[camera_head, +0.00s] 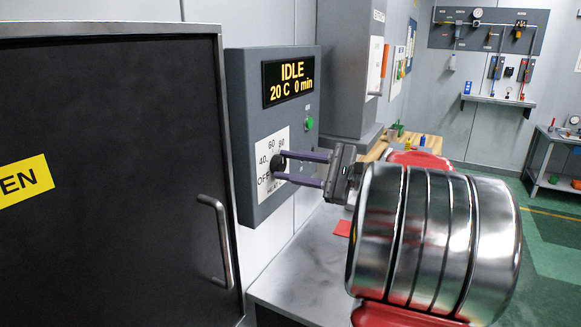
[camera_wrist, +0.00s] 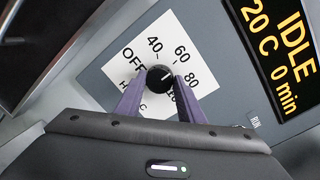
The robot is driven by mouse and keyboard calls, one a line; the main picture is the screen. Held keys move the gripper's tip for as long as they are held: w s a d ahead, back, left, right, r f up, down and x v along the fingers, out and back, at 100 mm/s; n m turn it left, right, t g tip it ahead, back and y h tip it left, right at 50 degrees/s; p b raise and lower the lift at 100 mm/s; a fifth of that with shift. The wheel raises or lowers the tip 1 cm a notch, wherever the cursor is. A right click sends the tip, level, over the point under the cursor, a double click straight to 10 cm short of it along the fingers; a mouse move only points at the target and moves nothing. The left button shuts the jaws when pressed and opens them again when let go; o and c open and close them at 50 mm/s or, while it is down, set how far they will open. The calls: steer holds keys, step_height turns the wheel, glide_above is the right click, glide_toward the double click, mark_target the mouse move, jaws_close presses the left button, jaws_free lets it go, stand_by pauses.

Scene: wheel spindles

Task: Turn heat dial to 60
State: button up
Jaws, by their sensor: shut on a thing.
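The heat dial is a black round knob (camera_wrist: 160,78) on a white scale plate (camera_wrist: 125,55) marked OFF, 40, 60, 80 and a further number partly covered by a finger. In the head view the knob (camera_head: 277,164) is on the grey control box. My gripper (camera_head: 282,167) reaches it from the right, its two purple fingers on either side of the knob. In the wrist view my gripper (camera_wrist: 158,88) is shut on the knob. A small light mark shows on the knob, but I cannot tell exactly which number it points at.
The display (camera_head: 288,81) reads IDLE, 20 C, 0 min. A green button (camera_head: 309,123) sits below it. A dark oven door (camera_head: 110,180) with a metal handle (camera_head: 218,240) is at the left. A grey bench top (camera_head: 300,270) lies below the box.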

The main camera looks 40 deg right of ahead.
steer(key=c, duration=0.4)
steer(key=shift+o, duration=0.2)
steer(key=shift+a, duration=0.1)
steer(key=shift+n, duration=0.8)
steer(key=o, duration=1.1)
steer(key=shift+c, duration=0.2)
steer(key=v, duration=1.4)
